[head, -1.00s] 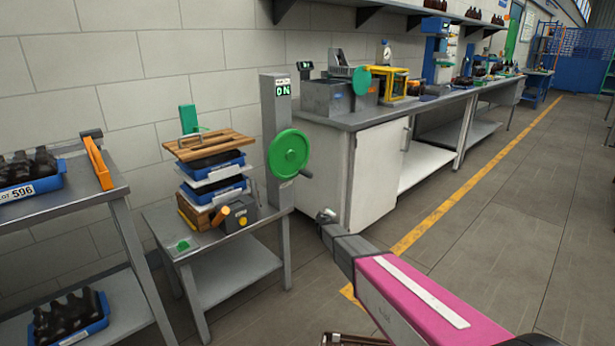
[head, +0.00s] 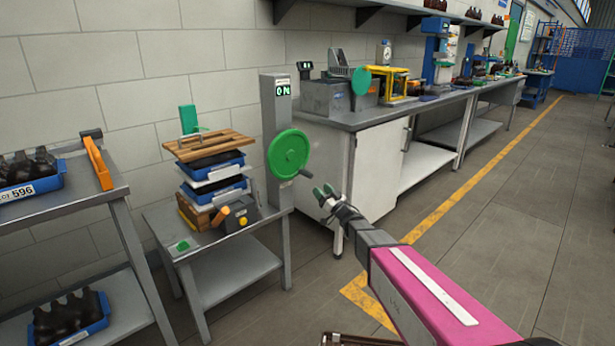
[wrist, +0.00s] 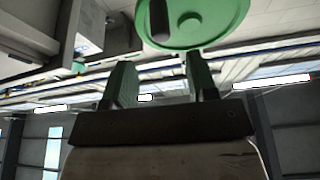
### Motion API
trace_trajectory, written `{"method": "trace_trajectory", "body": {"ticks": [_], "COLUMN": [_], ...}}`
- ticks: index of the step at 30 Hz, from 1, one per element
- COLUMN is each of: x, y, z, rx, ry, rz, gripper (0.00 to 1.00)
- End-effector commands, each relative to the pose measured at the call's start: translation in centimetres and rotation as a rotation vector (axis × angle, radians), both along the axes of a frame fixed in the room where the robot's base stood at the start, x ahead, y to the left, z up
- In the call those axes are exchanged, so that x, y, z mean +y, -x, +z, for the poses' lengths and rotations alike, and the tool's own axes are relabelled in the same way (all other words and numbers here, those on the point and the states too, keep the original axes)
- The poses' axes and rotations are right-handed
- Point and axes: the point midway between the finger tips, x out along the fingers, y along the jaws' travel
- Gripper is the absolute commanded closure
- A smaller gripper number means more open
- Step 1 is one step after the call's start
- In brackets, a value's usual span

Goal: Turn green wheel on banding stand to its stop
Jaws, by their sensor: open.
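The green wheel (head: 288,154) is mounted on the side of the grey post of the banding stand (head: 277,112), whose small display reads "0N" or similar. The wheel has a handle knob near its lower right in the head view. My gripper (head: 323,193) is open and empty, to the right of the wheel and a little below it, apart from it. In the wrist view the wheel (wrist: 208,18) shows at the top, with its dark handle, beyond the fingertips of my gripper (wrist: 157,72). Nothing is between the fingers.
A small grey table (head: 232,262) beside the post holds stacked blue trays and a wooden board (head: 209,145). A long bench with a white cabinet (head: 378,178) stands behind my gripper. A rack with bottle crates (head: 30,190) is at left. Floor at right is clear.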

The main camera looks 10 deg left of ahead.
Motion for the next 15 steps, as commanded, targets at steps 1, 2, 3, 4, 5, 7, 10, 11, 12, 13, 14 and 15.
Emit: {"method": "trace_trajectory", "body": {"ticks": [1,2,3,4,5,7,10,11,12,13,14,15], "x": [0.5,0.8,1.2,1.6,2.0,2.9,4.2,4.6,5.0,5.3,5.6,6.0], "y": [-0.5,-0.7,-1.1,-1.4,-1.7,-2.6,-3.7,-3.9,-4.3,-4.6,-4.8,-5.2], "z": [0.1,0.3,0.5,0.6,0.8,1.3,2.0,2.2,2.4,2.6,2.8,3.0], "rx": [0.000,0.000,0.001,0.001,0.001,0.000,0.001,0.001,0.001,0.001,0.002,0.001], "ry": [0.000,0.001,0.002,0.002,0.002,0.002,0.003,0.003,0.003,0.003,0.004,0.004], "rz": [0.001,0.001,0.001,0.001,0.001,0.001,0.001,0.001,0.001,0.001,0.000,0.000], "gripper": [0.47,0.47,0.47,0.47,0.47,0.47,0.47,0.47,0.47,0.47,0.47,0.47]}}
